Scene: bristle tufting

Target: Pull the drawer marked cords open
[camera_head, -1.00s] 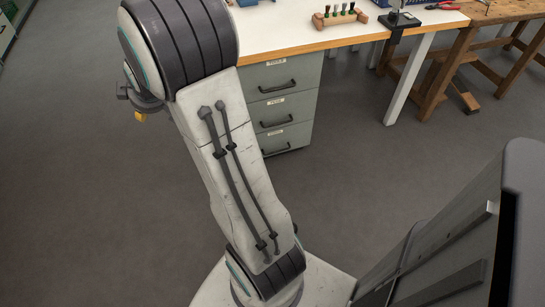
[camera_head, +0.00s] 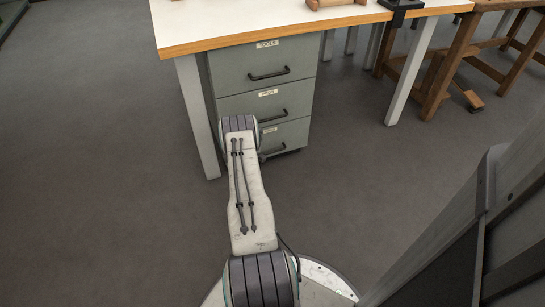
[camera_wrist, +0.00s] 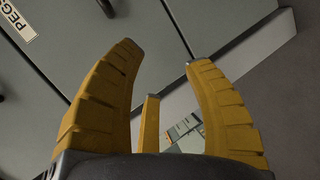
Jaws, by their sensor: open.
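The grey drawer unit stands under the white bench in the head view, with three drawers showing shut. The top drawer (camera_head: 265,65) is labelled TOOLS and the middle drawer (camera_head: 292,101) PEGS. The bottom drawer (camera_head: 295,135) has a label too small to read and a dark bar handle (camera_head: 273,153), partly behind my arm. In the wrist view, my gripper (camera_wrist: 160,55) has its yellow fingers spread apart, with no handle between them. It faces grey drawer fronts, with the PEGS label (camera_wrist: 17,22) at upper left. In the head view my arm hides the gripper.
The white bench top (camera_head: 220,22) overhangs the drawers, and its pale leg (camera_head: 198,115) stands just left of them. A wooden trestle (camera_head: 445,70) is at the right. Grey floor (camera_head: 90,170) is clear at left.

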